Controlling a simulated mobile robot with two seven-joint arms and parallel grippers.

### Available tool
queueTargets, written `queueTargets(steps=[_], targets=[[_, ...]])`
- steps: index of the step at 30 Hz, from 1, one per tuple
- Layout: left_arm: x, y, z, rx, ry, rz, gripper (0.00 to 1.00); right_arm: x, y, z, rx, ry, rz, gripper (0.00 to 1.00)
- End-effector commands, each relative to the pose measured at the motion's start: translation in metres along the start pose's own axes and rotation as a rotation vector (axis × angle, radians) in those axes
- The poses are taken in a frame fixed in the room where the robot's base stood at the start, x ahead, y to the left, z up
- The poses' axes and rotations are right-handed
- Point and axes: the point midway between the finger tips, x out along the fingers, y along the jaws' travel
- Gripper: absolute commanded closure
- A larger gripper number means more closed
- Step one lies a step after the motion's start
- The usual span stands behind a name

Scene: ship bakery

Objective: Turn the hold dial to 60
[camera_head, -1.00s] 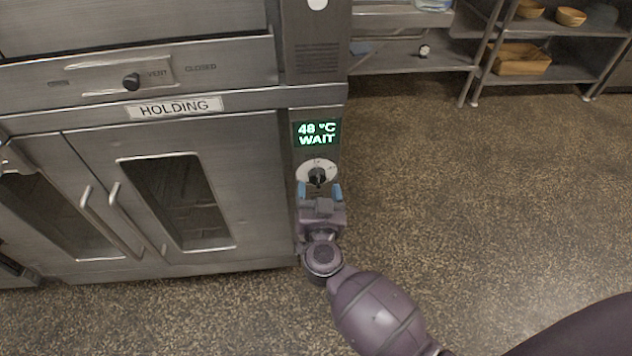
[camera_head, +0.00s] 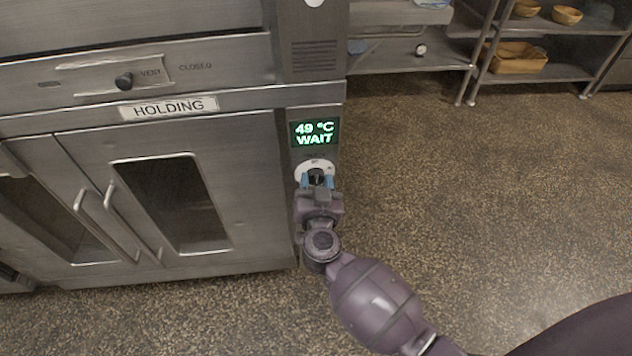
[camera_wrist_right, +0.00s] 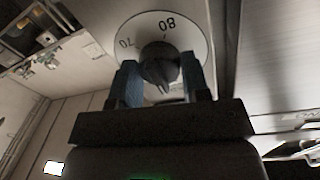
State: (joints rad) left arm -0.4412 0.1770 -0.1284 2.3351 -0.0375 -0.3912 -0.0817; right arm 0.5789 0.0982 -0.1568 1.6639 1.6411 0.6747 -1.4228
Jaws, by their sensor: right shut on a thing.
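The hold dial (camera_head: 316,165) is a white disc with a black knob on the right panel of the holding cabinet. In the right wrist view the dial (camera_wrist_right: 190,28) shows the marks 70 and 80, and the black knob (camera_wrist_right: 159,66) sits between two blue fingertips. My right gripper (camera_head: 317,182) is at the dial from below, shut on the knob; it also shows in the right wrist view (camera_wrist_right: 160,85). The green display (camera_head: 314,133) above the dial reads 49 °C WAIT. The lower part of the dial is hidden by the gripper. My left gripper is not in view.
The holding cabinet's double doors (camera_head: 92,195) are closed, with bar handles to the left of the panel. Shelves (camera_head: 530,72) with baskets stand at the back right. The floor to the right is clear.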

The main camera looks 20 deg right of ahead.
Motion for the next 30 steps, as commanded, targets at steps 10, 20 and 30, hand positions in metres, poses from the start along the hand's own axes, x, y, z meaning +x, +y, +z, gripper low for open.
queueTargets(steps=[10,20,30], targets=[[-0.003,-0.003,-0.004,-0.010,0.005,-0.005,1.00,0.000,-0.001,-0.003,0.075,-0.003,0.001,0.81],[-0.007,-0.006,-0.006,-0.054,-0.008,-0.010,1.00,0.001,-0.002,-0.007,0.329,-0.019,0.004,0.81],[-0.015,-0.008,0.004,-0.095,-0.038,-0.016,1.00,0.000,-0.001,-0.004,0.650,-0.044,0.009,0.81]])
